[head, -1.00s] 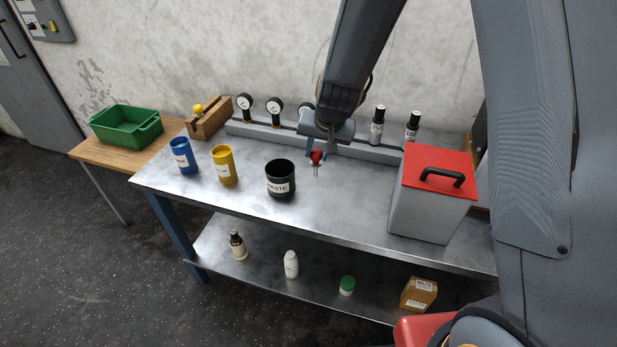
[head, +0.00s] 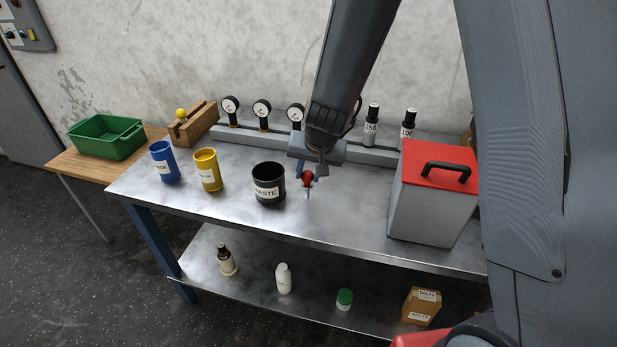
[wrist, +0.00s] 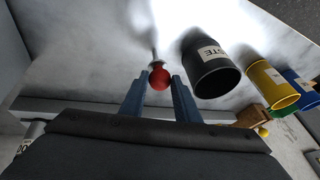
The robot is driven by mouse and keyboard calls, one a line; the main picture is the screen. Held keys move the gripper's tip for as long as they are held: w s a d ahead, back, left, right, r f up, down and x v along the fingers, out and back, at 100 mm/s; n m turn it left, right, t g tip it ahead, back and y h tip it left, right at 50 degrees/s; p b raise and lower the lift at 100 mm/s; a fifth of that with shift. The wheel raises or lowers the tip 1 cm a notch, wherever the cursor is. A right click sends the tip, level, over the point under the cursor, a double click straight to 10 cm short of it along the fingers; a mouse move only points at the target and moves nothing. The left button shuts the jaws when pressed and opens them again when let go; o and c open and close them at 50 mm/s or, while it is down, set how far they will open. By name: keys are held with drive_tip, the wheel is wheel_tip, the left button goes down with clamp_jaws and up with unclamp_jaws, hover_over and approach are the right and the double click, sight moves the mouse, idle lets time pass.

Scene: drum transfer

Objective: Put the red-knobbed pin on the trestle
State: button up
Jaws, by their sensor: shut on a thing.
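My gripper (head: 307,174) is shut on the red-knobbed pin (head: 307,181), just right of the black waste pot. The pin hangs with its thin metal shank pointing down. In the wrist view the red knob (wrist: 159,78) sits between the two blue fingers, with the shank beyond it. I cannot tell how far the pin's tip is above the steel bench. The trestle (head: 62,161) appears to be the wooden-topped table at the far left, beyond the bench's left end. A green tray stands on it.
The black waste pot (head: 268,184), yellow cup (head: 207,170) and blue cup (head: 164,162) stand on the steel bench (head: 345,222) left of the pin. A red-lidded box (head: 432,195) is at right. Gauges (head: 262,110) line the back. The green tray (head: 105,138) occupies much of the trestle.

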drive_tip(key=shift+f, duration=0.15)
drive_tip(key=o, duration=1.1)
drive_tip(key=shift+s+r+p, duration=0.1)
drive_tip(key=shift+r+p, duration=0.2)
drive_tip(key=shift+r, duration=0.1)
drive_tip(key=p+v, duration=0.7)
drive_tip(key=v, duration=0.4)
drive_tip(key=s+d+r+n+g, duration=0.1)
drive_tip(key=s+d+r, duration=0.1)
drive_tip(key=s+d, duration=0.4)
drive_tip(key=s+d+r+n+g+h, duration=0.1)
drive_tip(key=s+d+r, duration=0.2)
drive_tip(key=s+d, duration=0.3)
drive_tip(key=s, duration=0.4)
drive_tip(key=shift+s+d+g, duration=0.3)
drive_tip(key=shift+f, duration=0.1)
